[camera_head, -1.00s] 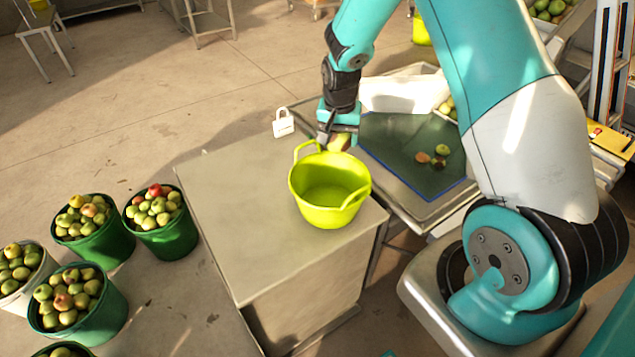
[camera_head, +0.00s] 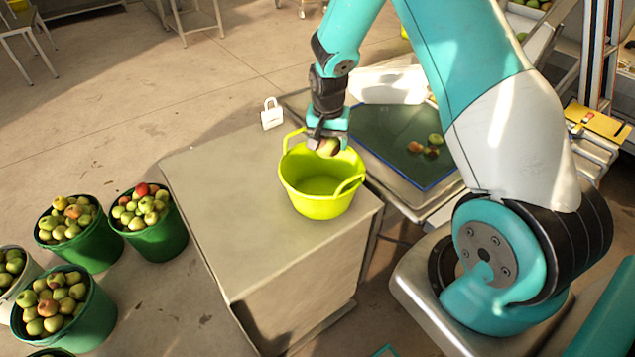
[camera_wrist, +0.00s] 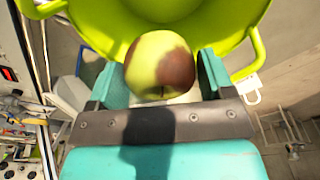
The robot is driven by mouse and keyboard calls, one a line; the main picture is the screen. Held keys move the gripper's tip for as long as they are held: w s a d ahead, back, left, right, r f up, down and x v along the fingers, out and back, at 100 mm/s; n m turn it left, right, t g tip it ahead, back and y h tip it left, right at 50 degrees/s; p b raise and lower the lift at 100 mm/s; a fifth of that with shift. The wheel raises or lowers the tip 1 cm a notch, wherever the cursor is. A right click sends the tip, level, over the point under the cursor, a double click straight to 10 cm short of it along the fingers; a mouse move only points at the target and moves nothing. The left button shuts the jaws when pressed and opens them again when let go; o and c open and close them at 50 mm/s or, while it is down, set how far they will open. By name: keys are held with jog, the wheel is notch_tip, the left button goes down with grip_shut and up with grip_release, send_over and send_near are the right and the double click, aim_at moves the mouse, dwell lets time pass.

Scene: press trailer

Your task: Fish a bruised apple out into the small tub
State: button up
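A green apple (camera_wrist: 160,65) with a large brown bruise is between the two fingers of my gripper (camera_wrist: 158,82) in the wrist view. The fingers appear closed on its sides. In the head view my gripper (camera_head: 327,143) holds the apple (camera_head: 328,148) over the far rim of the small yellow-green tub (camera_head: 318,207). The tub stands upright on a grey cabinet and its visible floor looks empty. In the wrist view the tub (camera_wrist: 225,22) lies beyond the apple. Several apples (camera_head: 430,150) lie on the dark green mat (camera_head: 385,130) behind the tub.
The grey cabinet top (camera_head: 230,190) is mostly bare. A white padlock-shaped item (camera_head: 271,116) stands near its far edge. Green buckets full of apples (camera_head: 155,235) stand on the floor at left. A pale tray (camera_head: 390,85) lies behind the mat.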

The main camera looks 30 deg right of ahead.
jog(key=o, duration=0.4)
jog(key=r+b, duration=0.1)
jog(key=r, duration=0.4)
jog(key=s+a+r+b, duration=0.1)
jog(key=r, duration=0.5)
jog(key=r+b, duration=0.1)
jog(key=r, duration=0.5)
jog(key=shift+s+a+r, duration=0.15)
jog(key=shift+s+a, duration=0.05)
jog(key=shift+s, duration=0.1)
jog(key=s+a+r+n+y, duration=0.3)
jog(key=s+a+n, duration=0.5)
jog(key=s+a, duration=0.45)
jog(key=s+a+n, duration=0.2)
jog(key=s+a, duration=0.1)
jog(key=s, duration=0.1)
jog(key=s+a+n+y, duration=0.1)
jog(key=s+a+n, duration=0.2)
jog(key=s, duration=0.2)
jog(key=s+a+n+g+y, duration=0.1)
jog(key=s+a+n, duration=0.1)
jog(key=s+a, duration=0.2)
jog(key=shift+s+a+r+n, duration=0.1)
jog(key=shift+s+r+n, duration=0.3)
jog(key=shift+s, duration=0.15)
